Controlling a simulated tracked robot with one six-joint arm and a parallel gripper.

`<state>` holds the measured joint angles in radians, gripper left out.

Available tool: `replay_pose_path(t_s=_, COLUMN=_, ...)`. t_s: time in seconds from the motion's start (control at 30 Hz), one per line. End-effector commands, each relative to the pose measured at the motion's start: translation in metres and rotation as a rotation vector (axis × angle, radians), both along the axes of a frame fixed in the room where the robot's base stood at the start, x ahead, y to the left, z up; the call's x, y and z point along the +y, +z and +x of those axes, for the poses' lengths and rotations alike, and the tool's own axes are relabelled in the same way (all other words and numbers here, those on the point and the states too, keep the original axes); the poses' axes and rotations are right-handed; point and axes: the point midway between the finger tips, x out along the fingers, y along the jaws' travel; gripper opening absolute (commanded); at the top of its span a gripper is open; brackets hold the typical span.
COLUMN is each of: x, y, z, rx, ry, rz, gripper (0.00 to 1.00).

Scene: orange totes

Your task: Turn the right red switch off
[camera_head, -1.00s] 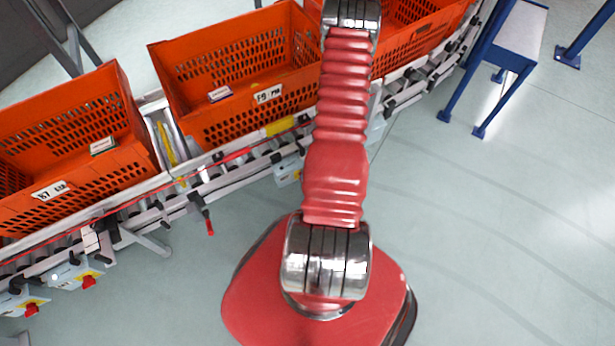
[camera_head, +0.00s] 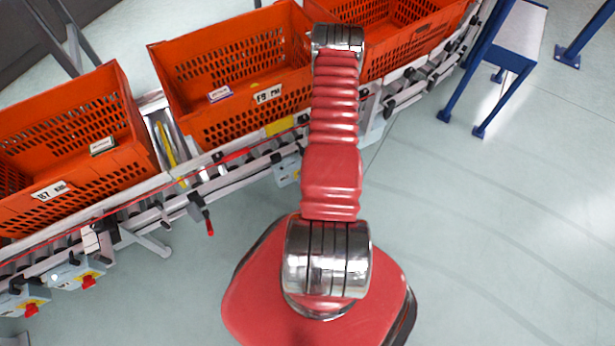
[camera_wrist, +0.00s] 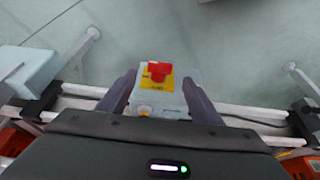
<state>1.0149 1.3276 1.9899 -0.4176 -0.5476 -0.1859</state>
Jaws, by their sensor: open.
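In the wrist view a red switch (camera_wrist: 159,71) sits on a yellow plate on a light grey box (camera_wrist: 172,100). My gripper (camera_wrist: 160,80) is open, with one dark finger on each side of this box; whether they touch it is unclear. In the head view my arm hides the gripper. Two red switches show at the lower left, one (camera_head: 88,282) right of the other (camera_head: 31,309). Another grey box (camera_head: 287,171) shows beside my arm, its switch not visible. I cannot tell which box the wrist view shows.
Orange totes (camera_head: 122,85) stand on a roller conveyor (camera_head: 140,195) running up to the right. A red-tipped lever (camera_head: 209,222) hangs from its edge. A blue-legged stand (camera_head: 490,80) is at the upper right. The floor right of my arm is clear.

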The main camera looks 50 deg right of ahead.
Motion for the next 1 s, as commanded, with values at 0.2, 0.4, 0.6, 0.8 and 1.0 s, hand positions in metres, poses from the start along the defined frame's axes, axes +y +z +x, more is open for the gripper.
replay_pose_path(t_s=0.2, x=-0.004, y=-0.026, z=0.010, rx=0.000, ry=0.002, rz=0.000, gripper=0.59)
replay_pose_path(t_s=0.4, x=-0.008, y=-0.046, z=0.017, rx=0.001, ry=0.001, rz=0.000, gripper=0.59)
replay_pose_path(t_s=0.6, x=-0.010, y=-0.057, z=0.022, rx=0.000, ry=0.000, rz=0.000, gripper=0.59)
replay_pose_path(t_s=0.8, x=-0.010, y=-0.059, z=0.022, rx=0.000, ry=0.001, rz=0.000, gripper=0.59)
replay_pose_path(t_s=1.0, x=-0.010, y=-0.059, z=0.022, rx=0.000, ry=0.001, rz=0.000, gripper=0.53)
